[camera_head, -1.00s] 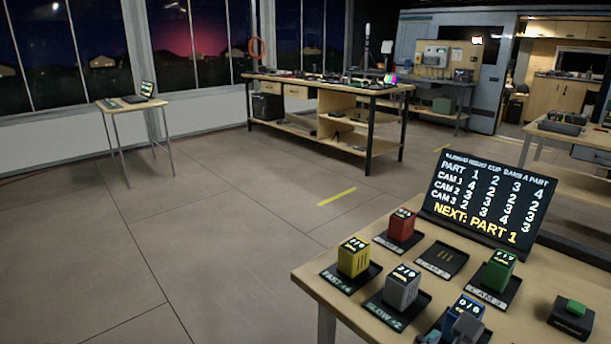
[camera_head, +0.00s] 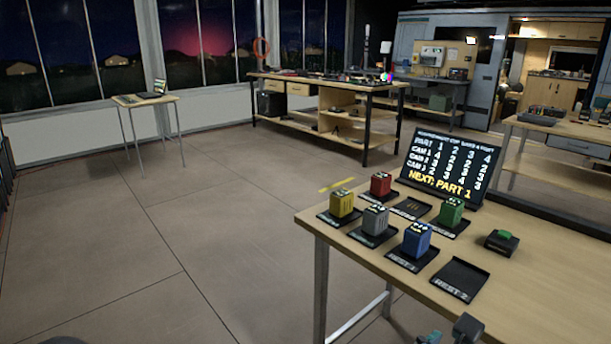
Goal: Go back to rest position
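Part of my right gripper (camera_head: 450,334) shows as grey and teal pieces at the bottom edge, in front of the near table (camera_head: 510,215). Most of it is cut off, so I cannot tell whether it is open. It is apart from the cubes. My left gripper is out of view. On the table, yellow (camera_head: 342,203), grey (camera_head: 375,219), red (camera_head: 381,184), green (camera_head: 451,211) and blue (camera_head: 417,239) cubes each sit on a dark pad. Two pads are empty: one in the middle (camera_head: 411,208) and one at the front (camera_head: 460,279).
A screen (camera_head: 443,164) reading "NEXT: PART 1" stands behind the cubes. A black box with a green button (camera_head: 501,241) lies to the right. A small laptop table (camera_head: 145,99) and a long workbench (camera_head: 325,84) stand further back. The floor (camera_head: 180,240) on the left is clear.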

